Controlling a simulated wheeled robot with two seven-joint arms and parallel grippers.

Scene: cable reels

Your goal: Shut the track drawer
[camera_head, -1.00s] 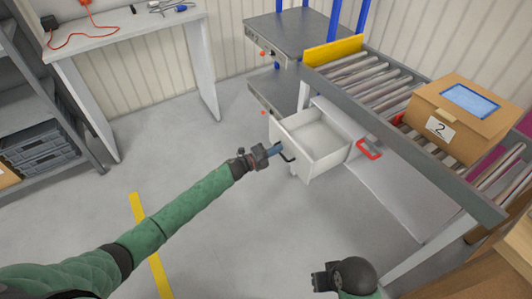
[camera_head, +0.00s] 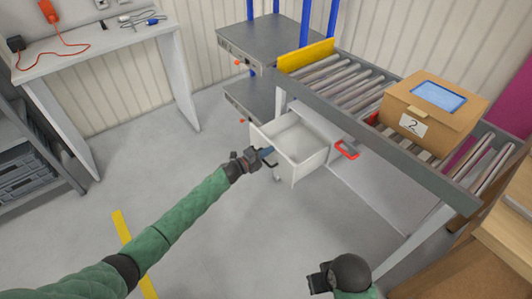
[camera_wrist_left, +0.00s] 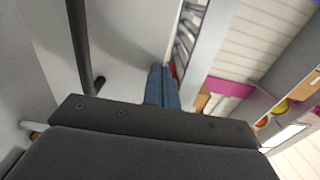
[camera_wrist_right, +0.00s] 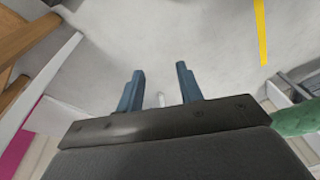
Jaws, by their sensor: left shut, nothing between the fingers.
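The track drawer (camera_head: 307,163) is a white box drawer standing open under the roller conveyor, and it looks empty. Its dark bar handle (camera_head: 270,163) is on the front, and a dark bar also shows at the left in the left wrist view (camera_wrist_left: 84,45). My left gripper (camera_head: 267,152) is shut and empty, its blue fingertips at the drawer front beside the handle. Whether they touch the front I cannot tell. In the left wrist view its fingers (camera_wrist_left: 162,85) are together. My right gripper (camera_head: 317,281) is low, away from the drawer; its fingers (camera_wrist_right: 160,85) are apart and empty.
The roller conveyor (camera_head: 330,85) runs above the drawer and carries a cardboard box (camera_head: 432,110) labelled 2. A grey two-level stand (camera_head: 262,45) is behind. The floor left of the drawer is clear.

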